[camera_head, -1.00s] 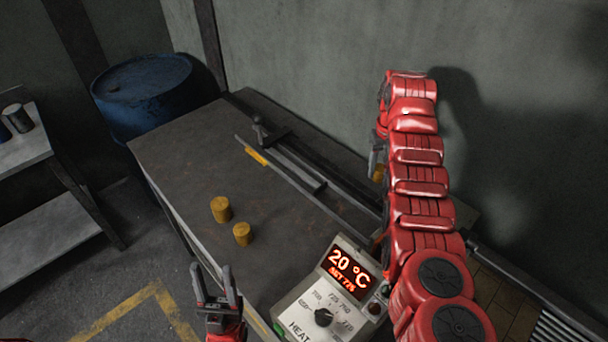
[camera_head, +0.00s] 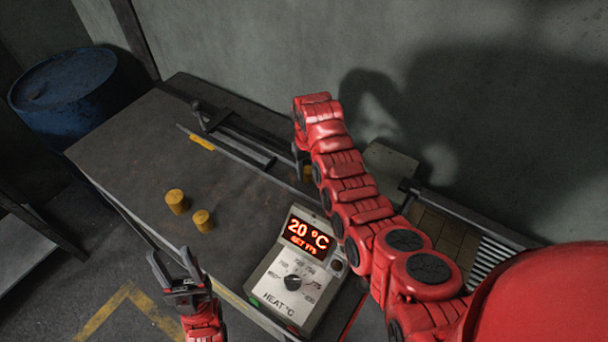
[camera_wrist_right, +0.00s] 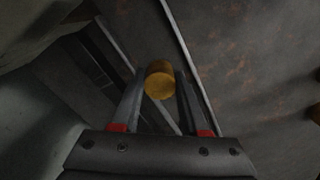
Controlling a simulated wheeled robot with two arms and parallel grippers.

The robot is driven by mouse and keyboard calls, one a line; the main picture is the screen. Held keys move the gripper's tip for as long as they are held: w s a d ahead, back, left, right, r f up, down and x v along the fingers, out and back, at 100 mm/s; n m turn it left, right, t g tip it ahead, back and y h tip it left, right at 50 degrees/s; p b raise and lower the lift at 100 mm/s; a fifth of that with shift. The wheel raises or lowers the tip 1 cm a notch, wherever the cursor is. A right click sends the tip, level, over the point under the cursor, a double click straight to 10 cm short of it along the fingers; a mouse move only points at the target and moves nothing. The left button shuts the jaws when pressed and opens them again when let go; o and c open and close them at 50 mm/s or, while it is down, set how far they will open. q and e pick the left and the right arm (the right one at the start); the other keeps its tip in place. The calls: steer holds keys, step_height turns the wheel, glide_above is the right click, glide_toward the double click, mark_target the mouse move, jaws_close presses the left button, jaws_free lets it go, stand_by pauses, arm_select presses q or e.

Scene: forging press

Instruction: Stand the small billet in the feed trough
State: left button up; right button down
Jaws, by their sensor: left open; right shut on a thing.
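My right gripper (camera_head: 298,152) is mostly hidden behind my red arm in the head view. It is shut on a yellow-brown cylindrical billet (camera_wrist_right: 159,80), which sits between the fingertips in the right wrist view. A sliver of this billet (camera_head: 307,172) shows beside the arm. The feed trough (camera_head: 240,147), a long dark channel with rails, lies along the back of the table; the held billet appears near its right end. Its rails also pass behind the fingers in the wrist view. I cannot tell their gap. My left gripper (camera_head: 172,262) is open and empty beyond the table's front edge.
Two more yellow billets, one larger (camera_head: 177,201) and one smaller (camera_head: 203,220), stand on the dark table (camera_head: 130,150). A heat controller (camera_head: 295,270) reading 20 °C sits at the front right. A blue drum (camera_head: 62,90) stands at the left. The table's left part is clear.

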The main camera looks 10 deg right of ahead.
mark_target(308, 179)
steer(key=shift+s+f+p, duration=0.1)
steer(key=shift+f+p, duration=0.25)
steer(key=shift+f, duration=0.2)
steer(key=shift+f+p, duration=0.35)
steer(key=shift+f, duration=0.9)
steer(key=shift+f, duration=0.15)
steer(key=c, duration=0.7)
jaws_free()
